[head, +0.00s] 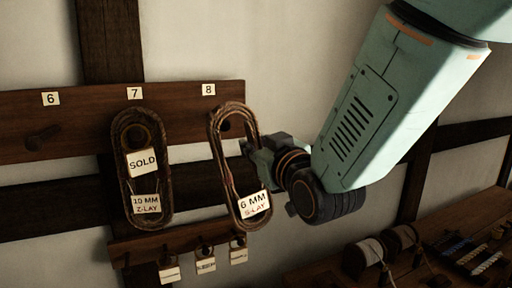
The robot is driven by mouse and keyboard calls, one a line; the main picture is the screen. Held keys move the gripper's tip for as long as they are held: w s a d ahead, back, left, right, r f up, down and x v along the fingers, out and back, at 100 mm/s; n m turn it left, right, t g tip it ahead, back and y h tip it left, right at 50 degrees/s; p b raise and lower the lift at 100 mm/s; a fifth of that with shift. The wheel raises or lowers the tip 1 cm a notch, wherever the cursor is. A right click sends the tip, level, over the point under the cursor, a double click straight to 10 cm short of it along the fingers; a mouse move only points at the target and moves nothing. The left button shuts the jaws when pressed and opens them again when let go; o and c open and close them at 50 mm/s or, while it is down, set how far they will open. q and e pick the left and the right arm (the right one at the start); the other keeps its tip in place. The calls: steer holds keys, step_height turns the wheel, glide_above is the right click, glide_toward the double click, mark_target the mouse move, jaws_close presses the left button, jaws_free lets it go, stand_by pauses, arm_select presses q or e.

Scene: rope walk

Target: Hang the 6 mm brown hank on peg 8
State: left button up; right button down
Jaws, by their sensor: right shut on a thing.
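The brown hank (214,150) is a long upright loop, tilted a little, with a white tag (254,205) reading 6 MM and, less clearly, S-LAY. It is in front of the right end of the peg board, under the number 8 label (208,89). My right gripper (250,152) is shut on the hank's right side. A dark round end, likely peg 8 (226,126), shows inside the top of the loop. I cannot tell whether the loop is over the peg or only in front of it. My left gripper is not in view.
Another brown hank (120,165), tagged SOLD and 10 MM Z-LAY, hangs under label 7, close on the left. Peg 6 (42,138) is bare. A lower rail (140,245) holds several small tags. Spools (362,254) stand on a bench at lower right.

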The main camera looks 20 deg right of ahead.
steer(key=shift+w+d+f, duration=0.15)
steer(key=shift+w+d, duration=0.05)
steer(key=shift+w, duration=0.45)
steer(key=shift+w+d+f, duration=0.1)
steer(key=shift+w+d, duration=0.05)
steer(key=shift+w, duration=0.5)
steer(key=shift+w+a+r, duration=0.15)
steer(key=shift+w+a, duration=0.2)
steer(key=shift+w, duration=0.3)
glide_toward(232, 135)
steer(key=shift+w+r, duration=0.8)
steer(key=shift+w, duration=0.35)
steer(key=shift+w+a+p, duration=0.2)
steer(key=shift+w+p, duration=0.15)
steer(key=shift+w, duration=0.65)
steer(key=shift+w+d, duration=0.15)
steer(key=shift+w, duration=0.55)
steer(key=shift+w+f+b, duration=0.5)
steer(key=shift+f, duration=0.2)
steer(key=shift+w+f, duration=0.1)
